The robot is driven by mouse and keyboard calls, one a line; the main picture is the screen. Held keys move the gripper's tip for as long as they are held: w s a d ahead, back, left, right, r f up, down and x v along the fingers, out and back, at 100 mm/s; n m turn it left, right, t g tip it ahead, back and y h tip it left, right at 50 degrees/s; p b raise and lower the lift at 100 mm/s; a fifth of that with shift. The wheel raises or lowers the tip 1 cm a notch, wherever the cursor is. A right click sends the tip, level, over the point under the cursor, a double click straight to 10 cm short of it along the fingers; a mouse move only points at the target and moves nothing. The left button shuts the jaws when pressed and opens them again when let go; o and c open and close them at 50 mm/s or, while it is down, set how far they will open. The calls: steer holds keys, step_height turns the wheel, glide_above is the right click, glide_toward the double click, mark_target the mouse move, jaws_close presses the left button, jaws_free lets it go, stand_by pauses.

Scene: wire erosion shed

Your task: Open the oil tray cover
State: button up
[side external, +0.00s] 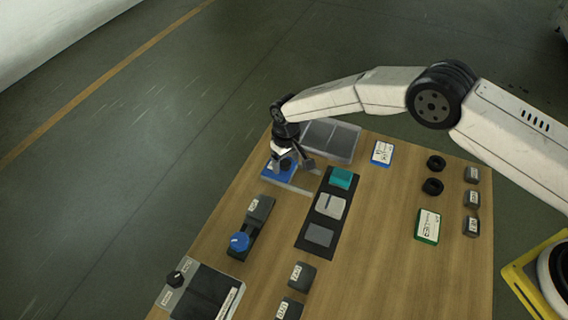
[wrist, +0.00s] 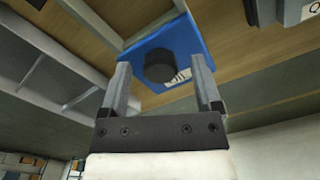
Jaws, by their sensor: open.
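A blue square cover (side external: 277,174) with a black round knob lies at the far left corner of the wooden table. In the wrist view the blue cover (wrist: 208,72) shows its black knob (wrist: 159,66) and a small white label, partly hidden by a finger. My gripper (side external: 293,163) is over the cover, pointing down. In the wrist view its two fingers (wrist: 160,75) are apart, one on each side of the knob in the picture. I cannot tell whether the fingertips reach down around the knob or touch it. Nothing is held.
A grey compartment tray (side external: 332,140) stands right beside the cover. A black panel (side external: 301,240) with teal and grey blocks lies nearer. A slider with a blue knob (side external: 239,242), a dial box (side external: 205,293), cards, black rings and grey weights occupy other parts. Bare wood lies between them.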

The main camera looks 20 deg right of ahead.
jaws_close()
stand_by(1.4)
